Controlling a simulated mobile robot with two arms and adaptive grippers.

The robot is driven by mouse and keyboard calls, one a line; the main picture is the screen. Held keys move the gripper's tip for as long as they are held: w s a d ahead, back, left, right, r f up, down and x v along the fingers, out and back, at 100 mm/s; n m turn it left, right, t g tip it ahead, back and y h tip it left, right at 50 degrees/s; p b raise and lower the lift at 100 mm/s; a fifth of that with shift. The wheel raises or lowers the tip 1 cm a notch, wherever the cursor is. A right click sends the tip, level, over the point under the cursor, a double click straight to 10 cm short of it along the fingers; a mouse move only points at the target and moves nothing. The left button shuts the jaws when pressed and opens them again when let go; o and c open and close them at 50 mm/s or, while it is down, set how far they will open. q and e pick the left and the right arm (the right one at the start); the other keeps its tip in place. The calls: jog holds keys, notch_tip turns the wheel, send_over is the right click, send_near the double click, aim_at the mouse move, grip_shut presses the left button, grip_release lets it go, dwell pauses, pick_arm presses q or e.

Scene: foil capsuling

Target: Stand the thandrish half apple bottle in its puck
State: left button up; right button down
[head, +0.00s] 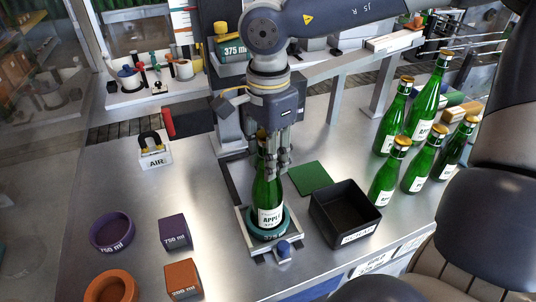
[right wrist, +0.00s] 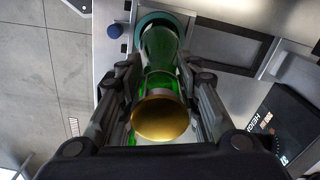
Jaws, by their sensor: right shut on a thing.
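A green bottle with a gold cap and a white label reading "APPL" (head: 268,200) stands upright at the middle of the steel table. Its base is within a teal ring-shaped puck (head: 282,224) on a small metal plate; whether it is fully seated I cannot tell. My right gripper (head: 275,165) comes down from above and is shut on the bottle's neck. In the right wrist view the gold cap (right wrist: 160,116) sits between the fingers, with the teal puck (right wrist: 163,19) beyond it. My left gripper is not in view.
A black open box (head: 345,214) and a green pad (head: 310,178) lie right of the bottle. Several capped green bottles (head: 419,127) stand further right. Purple (head: 112,232) and orange (head: 110,287) rings, with matching blocks (head: 175,232), lie left. A blue knob (head: 284,248) is in front.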

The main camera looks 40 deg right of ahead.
jog(key=c, duration=1.2)
grip_release()
jog(key=shift+r, duration=0.35)
notch_tip(320, 180, up, 12)
jog(key=shift+f+b, duration=0.2)
jog(key=shift+b, duration=0.3)
